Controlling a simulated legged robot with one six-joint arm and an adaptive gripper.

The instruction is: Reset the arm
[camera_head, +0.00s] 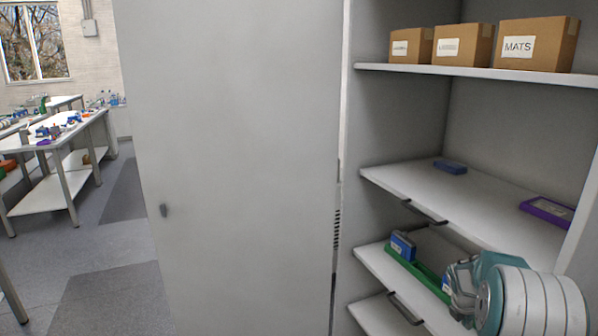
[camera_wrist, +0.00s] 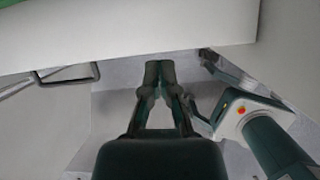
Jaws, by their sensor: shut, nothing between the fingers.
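My gripper (camera_wrist: 159,72) shows in the wrist view with its two fingertips together and nothing between them. Its fingers point at the pale edge of a shelf (camera_wrist: 130,38), which crosses the top of that view. In the head view my arm's teal and white parts are at the lower right, in front of the cabinet's lower shelves; the fingertips cannot be made out there.
The open cabinet (camera_head: 395,125) holds boxes, including one marked MATS (camera_head: 537,45). A blue item (camera_head: 450,167) and a purple tray (camera_head: 547,211) lie on the middle shelf. A green tray (camera_head: 420,270) holds a blue box (camera_head: 403,245). A large door (camera_head: 235,170) stands left.

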